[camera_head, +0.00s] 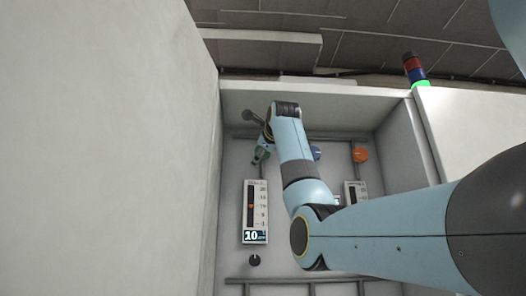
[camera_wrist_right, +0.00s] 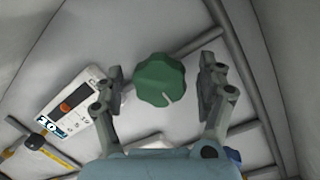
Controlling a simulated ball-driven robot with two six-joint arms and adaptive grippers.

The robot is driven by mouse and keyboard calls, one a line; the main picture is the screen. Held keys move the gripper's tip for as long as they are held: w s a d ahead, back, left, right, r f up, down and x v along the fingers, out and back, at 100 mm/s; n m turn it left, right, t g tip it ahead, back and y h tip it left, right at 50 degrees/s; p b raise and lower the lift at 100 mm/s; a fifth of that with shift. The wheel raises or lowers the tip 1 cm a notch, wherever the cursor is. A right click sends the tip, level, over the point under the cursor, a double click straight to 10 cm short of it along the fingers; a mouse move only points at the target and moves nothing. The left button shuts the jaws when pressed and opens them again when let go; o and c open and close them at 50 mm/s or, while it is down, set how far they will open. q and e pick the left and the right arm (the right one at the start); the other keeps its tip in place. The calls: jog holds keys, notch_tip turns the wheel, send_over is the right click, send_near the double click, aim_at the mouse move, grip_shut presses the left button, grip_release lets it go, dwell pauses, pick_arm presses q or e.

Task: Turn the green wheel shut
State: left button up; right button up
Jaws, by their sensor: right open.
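The green wheel (camera_wrist_right: 160,80) is a lobed knob with a notch, seen face-on in the right wrist view. In the head view, only a small part of the green wheel (camera_head: 262,154) shows beside my right gripper (camera_head: 263,141). In the right wrist view, my right gripper (camera_wrist_right: 163,88) is open, with one finger on each side of the wheel. Gaps show between both fingers and the rim, so it appears not to be gripped. My left gripper is not in view.
A white gauge panel (camera_head: 255,212) with an orange marker and a "10" display is below the wheel. A blue knob (camera_head: 316,153) and an orange knob (camera_head: 360,155) are to the right. A large pale wall (camera_head: 110,150) stands close on the left. A signal lamp (camera_head: 415,69) glows green.

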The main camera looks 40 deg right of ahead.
jog(key=c, duration=1.2)
